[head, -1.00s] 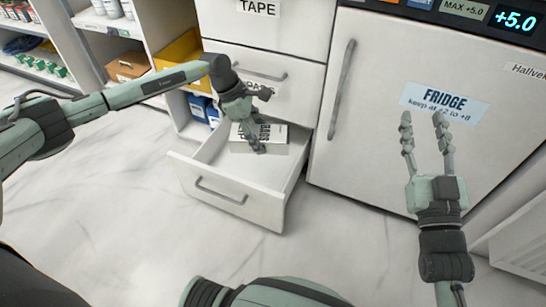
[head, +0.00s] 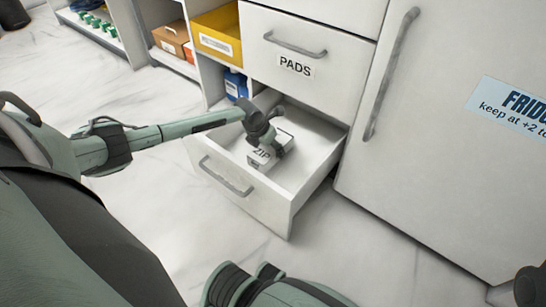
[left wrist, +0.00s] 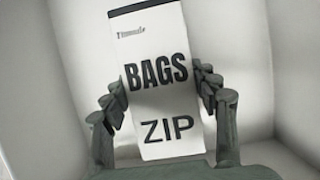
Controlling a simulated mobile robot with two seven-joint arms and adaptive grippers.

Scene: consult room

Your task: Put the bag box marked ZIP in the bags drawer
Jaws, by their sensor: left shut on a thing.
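The white box marked BAGS ZIP (left wrist: 155,100) is between the two dark fingers of my left gripper (left wrist: 160,88) in the left wrist view. The fingers touch its two sides. In the head view this gripper (head: 272,145) reaches down into the open bottom drawer (head: 240,203) and is shut on the ZIP box (head: 260,158). The box is inside the drawer's outline; I cannot tell whether it rests on the drawer floor. No label shows on this drawer. My right gripper's fingers are not in view.
A closed drawer marked PADS (head: 296,67) is just above. The white fridge door (head: 410,165) is to the right. Shelves at the left hold a yellow bin (head: 217,35), a brown box (head: 171,38) and a blue box (head: 236,85). The floor in front is clear.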

